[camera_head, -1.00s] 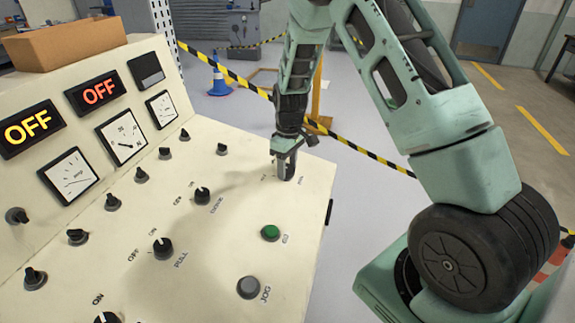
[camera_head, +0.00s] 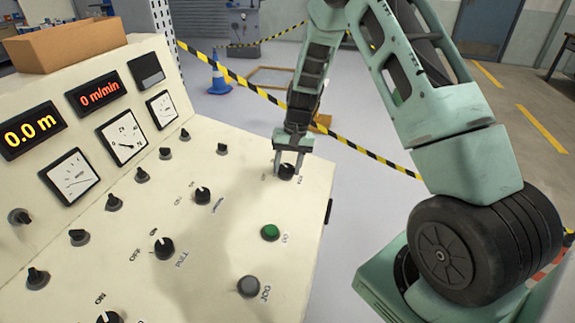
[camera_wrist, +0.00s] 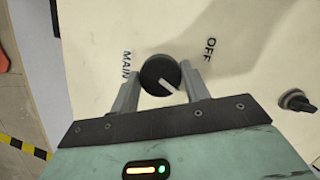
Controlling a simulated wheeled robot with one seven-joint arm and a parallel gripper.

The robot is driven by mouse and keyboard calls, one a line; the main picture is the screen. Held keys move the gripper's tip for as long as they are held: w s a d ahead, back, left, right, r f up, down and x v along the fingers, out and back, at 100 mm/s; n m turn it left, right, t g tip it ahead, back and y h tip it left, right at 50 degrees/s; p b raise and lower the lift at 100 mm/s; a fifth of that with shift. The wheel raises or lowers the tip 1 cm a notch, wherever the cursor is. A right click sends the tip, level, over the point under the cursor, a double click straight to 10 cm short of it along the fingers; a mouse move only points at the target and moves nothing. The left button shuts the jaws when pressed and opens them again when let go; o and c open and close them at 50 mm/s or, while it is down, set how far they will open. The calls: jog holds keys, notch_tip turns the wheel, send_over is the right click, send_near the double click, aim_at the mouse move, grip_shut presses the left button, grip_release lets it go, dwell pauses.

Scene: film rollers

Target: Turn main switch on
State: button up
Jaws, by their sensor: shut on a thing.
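The main switch is a round black knob (camera_wrist: 157,70) with a white pointer line. In the wrist view it sits between the label MAIN at its left and OFF at its right, and its line points to the lower right. My gripper (camera_wrist: 160,88) has one finger on each side of the knob and is shut on it. In the head view the knob (camera_head: 287,172) is at the far right corner of the cream panel (camera_head: 225,260), partly hidden by my fingers. The displays (camera_head: 32,130) read 0.0 m in yellow and 0 m/min in red (camera_head: 98,95).
Other black knobs, such as one near PULL (camera_head: 163,248), cover the panel. A green button (camera_head: 270,232) and a grey JOG button (camera_head: 248,286) lie nearer. A cardboard box (camera_head: 70,45) sits on top. Striped tape (camera_head: 350,144) runs behind the panel.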

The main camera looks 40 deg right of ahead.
jog(key=shift+w+m, duration=0.1)
jog(key=shift+m, duration=0.5)
jog(key=o, duration=1)
jog(key=b+v, duration=0.2)
jog(key=v, duration=1.5)
jog(key=shift+d+r, duration=0.15)
jog(key=shift+d, duration=0.25)
